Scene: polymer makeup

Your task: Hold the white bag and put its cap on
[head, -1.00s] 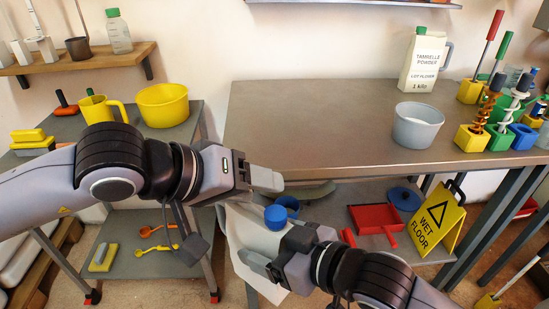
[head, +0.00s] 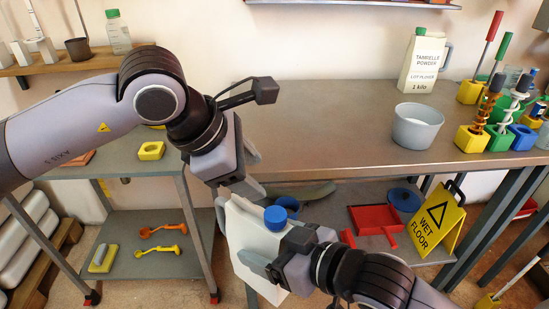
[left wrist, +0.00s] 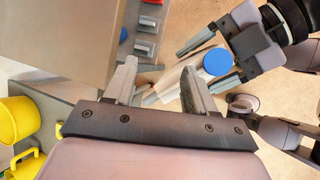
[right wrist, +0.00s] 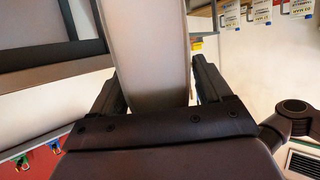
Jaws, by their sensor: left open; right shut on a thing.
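The white bag (head: 246,232) hangs slightly tilted in front of the bench. My right gripper (head: 277,252) is shut on it. In the right wrist view the bag (right wrist: 156,55) fills the gap between the fingers. A round blue cap (head: 275,218) sits at the bag's top, on the spout; the spout is hidden, so I cannot tell how tightly it sits. My left gripper (head: 256,174) is open and empty, above and left of the cap, near the bag's upper corner. In the left wrist view the cap (left wrist: 217,61) lies right of the open fingers.
The grey bench (head: 300,130) holds a grey-white bucket (head: 417,125) and a powder jug (head: 422,60). On the shelf below are a blue cup (head: 288,205) behind the cap and a red dustpan (head: 375,219). A yellow sign (head: 438,220) stands right.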

